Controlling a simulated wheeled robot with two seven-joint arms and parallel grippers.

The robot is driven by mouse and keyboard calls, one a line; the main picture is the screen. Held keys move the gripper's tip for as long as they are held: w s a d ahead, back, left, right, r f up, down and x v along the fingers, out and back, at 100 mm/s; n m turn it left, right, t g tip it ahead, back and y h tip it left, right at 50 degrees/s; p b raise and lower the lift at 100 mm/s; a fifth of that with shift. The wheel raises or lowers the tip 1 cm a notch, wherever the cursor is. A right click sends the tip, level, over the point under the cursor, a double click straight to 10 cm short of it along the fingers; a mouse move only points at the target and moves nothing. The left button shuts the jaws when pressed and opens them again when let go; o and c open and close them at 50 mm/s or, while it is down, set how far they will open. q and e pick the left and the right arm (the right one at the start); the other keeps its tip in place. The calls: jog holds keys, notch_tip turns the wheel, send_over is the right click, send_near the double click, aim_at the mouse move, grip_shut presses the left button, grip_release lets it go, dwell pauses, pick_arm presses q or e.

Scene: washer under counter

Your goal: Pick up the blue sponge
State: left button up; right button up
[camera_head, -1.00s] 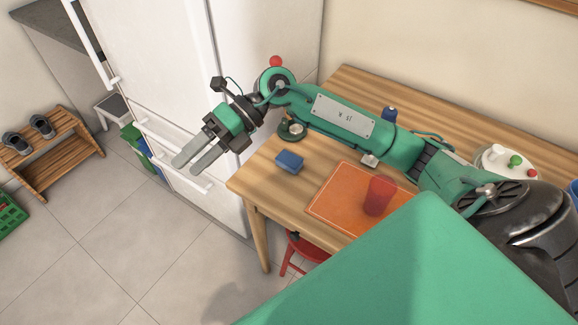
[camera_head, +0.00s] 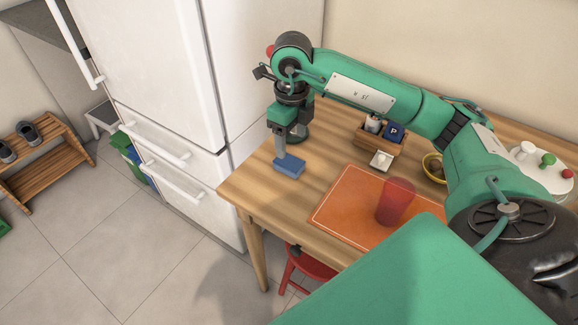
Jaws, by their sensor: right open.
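The blue sponge (camera_head: 290,167) lies on the wooden table (camera_head: 262,192) near its left end. My right gripper (camera_head: 280,156) points down at the sponge, with its fingers at the sponge's far left side. The gripper is open. The near finger shows against the sponge's edge; the other finger is mostly hidden, and I cannot tell whether they touch the sponge. My left gripper is not in view.
An orange mat (camera_head: 345,205) with a red cup (camera_head: 395,202) lies right of the sponge. The white fridge (camera_head: 185,130) is left of the table.

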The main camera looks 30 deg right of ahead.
jog(key=shift+f, duration=1.6)
notch_tip(320, 180, down, 4)
jog(key=shift+f, duration=0.45)
jog(key=c, duration=1.1)
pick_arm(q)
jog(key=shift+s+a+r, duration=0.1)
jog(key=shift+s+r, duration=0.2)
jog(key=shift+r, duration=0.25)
pick_arm(e)
jog(key=shift+c, duration=0.2)
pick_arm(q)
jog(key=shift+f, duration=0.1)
pick_arm(e)
jog(key=shift+r, duration=0.15)
notch_tip(320, 180, up, 13)
jog(key=p, duration=0.1)
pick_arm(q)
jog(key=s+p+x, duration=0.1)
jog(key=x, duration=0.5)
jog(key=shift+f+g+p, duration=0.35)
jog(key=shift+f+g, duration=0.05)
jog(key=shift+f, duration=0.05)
pick_arm(e)
notch_tip(320, 180, up, 7)
send_over(291, 162)
